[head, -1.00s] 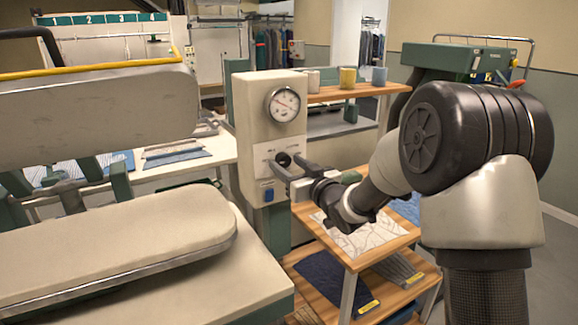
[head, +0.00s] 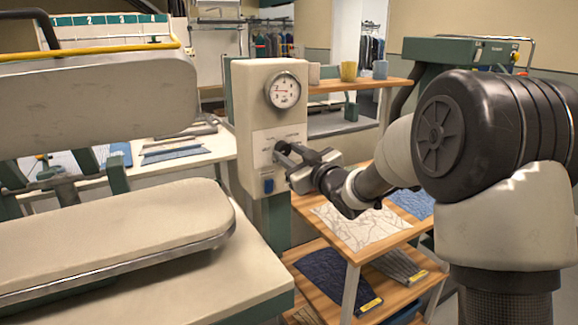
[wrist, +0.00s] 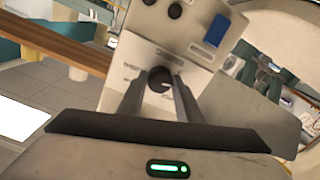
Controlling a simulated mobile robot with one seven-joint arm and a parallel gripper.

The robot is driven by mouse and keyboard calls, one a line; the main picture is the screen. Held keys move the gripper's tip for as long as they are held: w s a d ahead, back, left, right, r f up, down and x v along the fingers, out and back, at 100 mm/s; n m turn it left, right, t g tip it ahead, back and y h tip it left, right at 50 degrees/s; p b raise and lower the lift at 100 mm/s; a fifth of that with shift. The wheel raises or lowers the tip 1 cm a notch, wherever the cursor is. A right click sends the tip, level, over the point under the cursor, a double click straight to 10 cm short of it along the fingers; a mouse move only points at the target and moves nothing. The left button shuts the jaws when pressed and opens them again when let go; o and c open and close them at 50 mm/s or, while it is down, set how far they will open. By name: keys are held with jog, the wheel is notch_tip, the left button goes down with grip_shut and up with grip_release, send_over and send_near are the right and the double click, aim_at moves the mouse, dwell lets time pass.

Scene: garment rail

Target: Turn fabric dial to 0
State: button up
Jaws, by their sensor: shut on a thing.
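The fabric dial (wrist: 160,79) is a small dark round knob on the front of the cream control box (head: 240,100). My gripper (head: 284,154) reaches it from the right, and its two fingers are around the knob. In the wrist view my gripper (wrist: 160,84) has one finger on each side of the dial, shut on it. In the head view the fingers mostly hide the knob. Small lettering around it is too blurred to read, so I cannot tell its setting.
A round gauge (head: 283,90) sits above the dial and a blue switch (head: 268,185) below it. A pressing machine with a padded board (head: 110,235) stands at left. A wooden shelf unit (head: 395,238) with folded fabrics stands below my arm.

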jog(key=n+b, duration=0.4)
jog(key=shift+f+b, duration=0.2)
jog(key=shift+b, duration=0.15)
jog(key=shift+r+n+b, duration=0.15)
jog(key=shift+n+b, duration=0.7)
jog(key=shift+n, duration=0.15)
jog(key=shift+r, duration=0.1)
jog(key=o, duration=1)
jog(key=shift+o, duration=0.2)
jog(key=shift+d, duration=0.1)
jog(key=p+v, duration=0.1)
jog(key=v, duration=1.6)
jog(key=shift+s+p, duration=0.2)
jog(key=shift+p, duration=0.15)
jog(key=shift+d, duration=0.15)
